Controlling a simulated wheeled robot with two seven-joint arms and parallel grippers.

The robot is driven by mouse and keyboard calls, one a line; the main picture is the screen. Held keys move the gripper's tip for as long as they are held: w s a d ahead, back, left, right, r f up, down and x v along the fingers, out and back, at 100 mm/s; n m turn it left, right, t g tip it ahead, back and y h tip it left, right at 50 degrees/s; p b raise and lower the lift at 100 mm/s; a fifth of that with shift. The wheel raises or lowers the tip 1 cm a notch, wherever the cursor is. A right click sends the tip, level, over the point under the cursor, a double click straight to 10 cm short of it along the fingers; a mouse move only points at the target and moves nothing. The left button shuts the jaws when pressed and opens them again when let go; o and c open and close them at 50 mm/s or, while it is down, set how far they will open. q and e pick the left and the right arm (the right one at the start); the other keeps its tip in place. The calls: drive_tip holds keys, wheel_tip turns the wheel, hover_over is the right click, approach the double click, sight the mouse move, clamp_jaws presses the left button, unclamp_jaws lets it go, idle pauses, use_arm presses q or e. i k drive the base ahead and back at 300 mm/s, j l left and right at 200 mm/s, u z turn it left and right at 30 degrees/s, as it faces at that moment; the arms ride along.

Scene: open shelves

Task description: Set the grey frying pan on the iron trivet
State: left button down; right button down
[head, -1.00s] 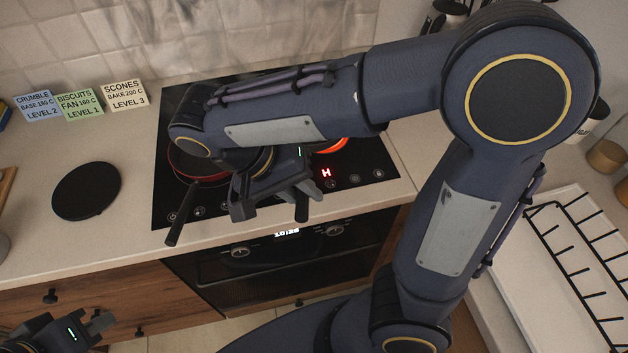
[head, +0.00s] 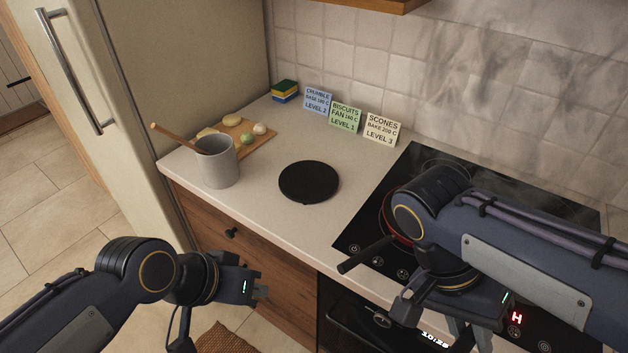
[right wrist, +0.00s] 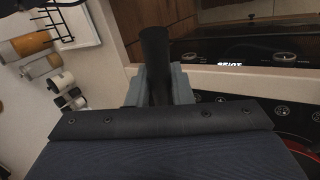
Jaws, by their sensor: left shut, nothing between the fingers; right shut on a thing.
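The iron trivet (head: 309,181) is a flat black disc lying bare on the counter, left of the hob. My right gripper (head: 440,315) is at the front of the hob, shut on a dark handle (right wrist: 155,65), which stands between its grey fingers in the right wrist view. I take this handle to be the grey frying pan's. The pan's body is hidden behind my right arm and wrist, so I cannot tell whether it touches the hob. My left gripper (head: 260,291) is shut and empty in front of the drawers, below counter height.
A red pan (head: 393,227) is on the hob (head: 352,234), its black handle jutting over the front edge. A grey crock (head: 219,168) with a wooden spoon and a board (head: 262,142) stand left of the trivet. Recipe cards (head: 345,117) stand behind it. Counter around the trivet is clear.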

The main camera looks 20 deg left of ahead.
sight(318, 200)
drive_tip(key=k+j, duration=0.3)
drive_tip(key=k, duration=0.15)
drive_tip(key=k+j, duration=0.3)
drive_tip(key=k, duration=0.15)
drive_tip(key=k+j, duration=0.3)
drive_tip(key=k, duration=0.2)
